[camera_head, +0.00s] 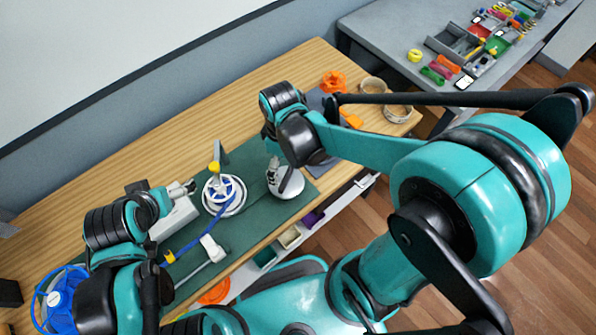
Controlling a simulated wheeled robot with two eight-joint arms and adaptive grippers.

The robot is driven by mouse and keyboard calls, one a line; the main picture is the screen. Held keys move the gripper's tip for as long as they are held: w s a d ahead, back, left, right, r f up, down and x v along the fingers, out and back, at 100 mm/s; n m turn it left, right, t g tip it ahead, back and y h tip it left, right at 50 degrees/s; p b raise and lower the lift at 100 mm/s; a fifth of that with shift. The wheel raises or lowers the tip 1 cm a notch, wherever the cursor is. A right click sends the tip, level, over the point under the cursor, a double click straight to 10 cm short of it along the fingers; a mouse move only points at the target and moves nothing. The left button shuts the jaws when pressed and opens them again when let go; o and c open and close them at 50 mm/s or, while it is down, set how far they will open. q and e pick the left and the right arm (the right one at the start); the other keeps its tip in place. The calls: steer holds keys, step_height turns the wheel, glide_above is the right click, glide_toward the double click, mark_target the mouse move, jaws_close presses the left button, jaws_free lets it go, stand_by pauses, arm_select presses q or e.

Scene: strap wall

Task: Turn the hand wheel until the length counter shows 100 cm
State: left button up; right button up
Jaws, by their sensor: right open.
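The hand wheel (223,190) is a white disc with spokes on the green mat, with a yellow knob (214,167) on its far side. A blue strap (212,227) runs from beside it toward the lower left. My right gripper (273,176) is open, right of the wheel and apart from it, pointing down toward the mat. My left gripper (187,187) is left of the wheel, over a white box (175,219); its fingers are too small to read. No counter digits can be read.
The green mat (255,155) lies on a wooden bench. A white T-shaped piece (212,248) lies in front of the wheel. A blue reel (62,300) is at the left. An orange part (334,81) and tape rolls (398,112) lie at the far right.

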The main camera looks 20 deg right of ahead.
mark_target(286, 177)
steer(key=shift+f, duration=0.3)
step_height(286, 177, down, 7)
steer(key=b, duration=0.3)
steer(key=shift+f, duration=0.15)
steer(key=c, duration=1.2)
